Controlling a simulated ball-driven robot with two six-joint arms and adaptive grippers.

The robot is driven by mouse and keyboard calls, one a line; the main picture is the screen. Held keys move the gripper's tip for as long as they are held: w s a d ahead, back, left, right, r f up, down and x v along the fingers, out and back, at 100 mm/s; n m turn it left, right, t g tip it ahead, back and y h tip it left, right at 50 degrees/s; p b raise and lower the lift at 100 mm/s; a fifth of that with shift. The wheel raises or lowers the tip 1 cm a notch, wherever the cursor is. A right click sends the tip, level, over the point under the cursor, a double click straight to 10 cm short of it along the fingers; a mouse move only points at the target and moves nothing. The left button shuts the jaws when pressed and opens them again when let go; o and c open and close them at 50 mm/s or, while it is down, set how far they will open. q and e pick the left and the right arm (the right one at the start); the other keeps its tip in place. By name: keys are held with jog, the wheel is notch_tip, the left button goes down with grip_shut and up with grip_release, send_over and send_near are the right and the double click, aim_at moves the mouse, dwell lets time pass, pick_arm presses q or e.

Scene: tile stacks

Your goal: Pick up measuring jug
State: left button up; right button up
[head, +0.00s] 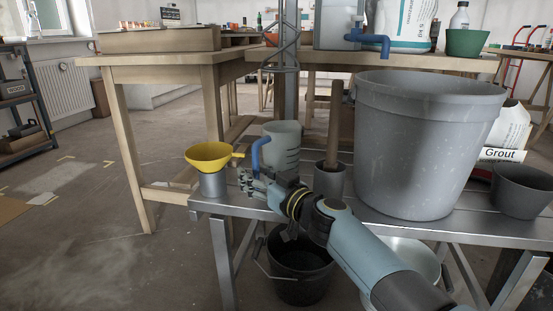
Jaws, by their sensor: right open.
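The measuring jug (284,146) is a pale translucent jug with dark marks on its side and a blue handle on its left. It stands upright on the low metal bench (368,213), towards the back edge. My right gripper (247,183) is open at the lower left of the jug, near the bottom of the blue handle. It holds nothing, and I cannot tell whether it touches the handle. The gripper and wrist hide the jug's base. My left gripper is not in view.
A yellow funnel (209,153) sits in a grey cup (214,184) left of the gripper. A grey pot (330,181) with a wooden handle (334,125) stands right of the jug. A large grey bucket (425,145) fills the bench's right. A black bucket (300,262) is below.

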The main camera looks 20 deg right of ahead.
grip_shut()
dwell(0.6)
